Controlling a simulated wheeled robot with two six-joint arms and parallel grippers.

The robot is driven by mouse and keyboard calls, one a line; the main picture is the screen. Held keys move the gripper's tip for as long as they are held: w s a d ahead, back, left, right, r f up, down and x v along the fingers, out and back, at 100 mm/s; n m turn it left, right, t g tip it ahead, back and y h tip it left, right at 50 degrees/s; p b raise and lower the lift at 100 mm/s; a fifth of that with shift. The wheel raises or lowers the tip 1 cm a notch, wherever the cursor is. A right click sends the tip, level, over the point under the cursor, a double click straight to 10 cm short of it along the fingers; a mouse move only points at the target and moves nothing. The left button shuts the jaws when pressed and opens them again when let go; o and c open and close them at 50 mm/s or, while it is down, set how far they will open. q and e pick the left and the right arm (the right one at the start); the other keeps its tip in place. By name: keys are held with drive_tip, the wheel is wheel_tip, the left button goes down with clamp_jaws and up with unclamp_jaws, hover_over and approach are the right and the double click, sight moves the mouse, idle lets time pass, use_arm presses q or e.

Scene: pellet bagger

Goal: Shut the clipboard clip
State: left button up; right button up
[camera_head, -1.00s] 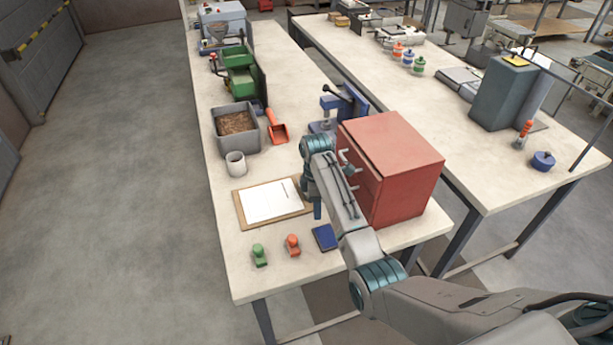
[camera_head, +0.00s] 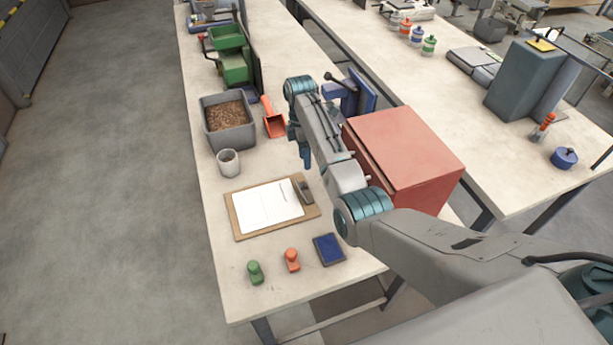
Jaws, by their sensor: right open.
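The brown clipboard (camera_head: 238,226) lies flat on the near part of the table with white paper (camera_head: 266,206) on it. Its dark grey clip (camera_head: 305,191) is at the right end of the board; I cannot tell from here how far it stands open. My right gripper (camera_head: 306,158) points down beyond the clip, apart from it and above the table. It is open, and I see nothing in it. My left gripper is out of view.
The red cabinet (camera_head: 410,150) stands close to the right of my right arm. A grey cup (camera_head: 228,163), a bin of pellets (camera_head: 229,118) and an orange scoop (camera_head: 273,120) lie beyond the clipboard. Green (camera_head: 255,272) and orange (camera_head: 291,260) stamps and a blue pad (camera_head: 329,249) are in front.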

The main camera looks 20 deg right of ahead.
drive_tip(key=x, duration=0.1)
drive_tip(key=p+x, duration=0.1)
drive_tip(key=x, duration=0.1)
drive_tip(key=p+x, duration=0.1)
drive_tip(key=shift+s+f, duration=0.3)
drive_tip(key=shift+s, duration=0.1)
drive_tip(key=x, duration=0.2)
drive_tip(key=shift+w+f+p, duration=0.2)
drive_tip(key=shift+f+p, duration=0.15)
drive_tip(key=shift+f, duration=0.05)
drive_tip(key=shift+s+f, duration=0.2)
drive_tip(key=shift+f, duration=0.45)
drive_tip(key=shift+c, duration=0.9)
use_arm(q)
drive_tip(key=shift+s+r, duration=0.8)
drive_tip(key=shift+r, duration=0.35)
use_arm(e)
clamp_jaws()
